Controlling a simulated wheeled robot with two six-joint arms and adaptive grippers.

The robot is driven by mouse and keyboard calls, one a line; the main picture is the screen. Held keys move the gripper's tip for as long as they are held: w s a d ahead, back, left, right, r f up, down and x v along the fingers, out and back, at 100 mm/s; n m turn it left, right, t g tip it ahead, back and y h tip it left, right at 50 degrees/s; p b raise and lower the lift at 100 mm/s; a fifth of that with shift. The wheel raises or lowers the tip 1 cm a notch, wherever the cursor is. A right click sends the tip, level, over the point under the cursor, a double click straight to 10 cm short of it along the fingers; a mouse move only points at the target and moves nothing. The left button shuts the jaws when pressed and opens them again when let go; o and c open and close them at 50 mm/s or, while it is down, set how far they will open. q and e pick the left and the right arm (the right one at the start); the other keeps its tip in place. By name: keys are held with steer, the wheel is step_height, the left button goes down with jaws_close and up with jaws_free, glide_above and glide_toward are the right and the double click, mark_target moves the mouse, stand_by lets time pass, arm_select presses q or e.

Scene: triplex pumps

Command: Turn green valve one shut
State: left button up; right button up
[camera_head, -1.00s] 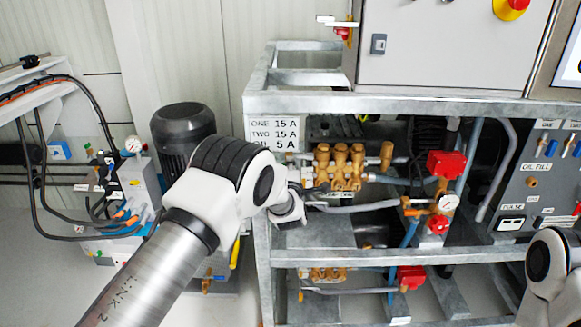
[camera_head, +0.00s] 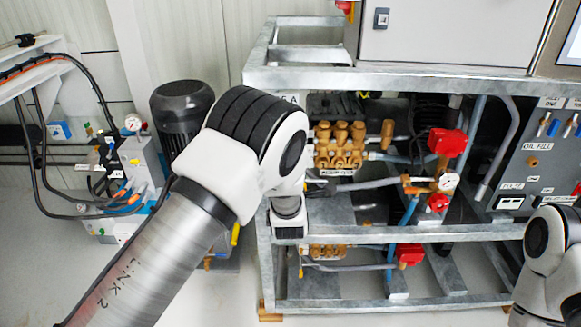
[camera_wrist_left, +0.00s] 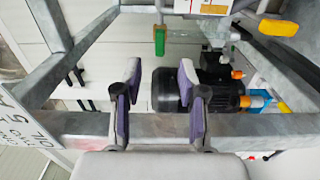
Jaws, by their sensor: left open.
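In the left wrist view a green handle (camera_wrist_left: 160,40), likely the valve's, hangs below a pale pipe at top centre. My left gripper (camera_wrist_left: 159,82) is open, its two purple-lined fingers apart with nothing between them. The green handle lies beyond the fingertips, roughly in line with the gap and not touched. In the head view my left arm reaches the rack's left end, and its forearm and wrist hide the left gripper. I cannot make out the green handle there. Only a link of my right arm shows at lower right; its gripper is out of view.
The galvanised rack frame (camera_head: 400,77) stands close around my left wrist. Brass pump heads (camera_head: 340,146) and red-capped fittings (camera_head: 447,142) sit inside it. A dark motor (camera_wrist_left: 205,89) and a yellow handle (camera_wrist_left: 278,27) show in the wrist view. A grey-black motor (camera_head: 182,110) stands left of the rack.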

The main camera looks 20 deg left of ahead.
arm_select(q)
steer(key=shift+v, duration=1.15)
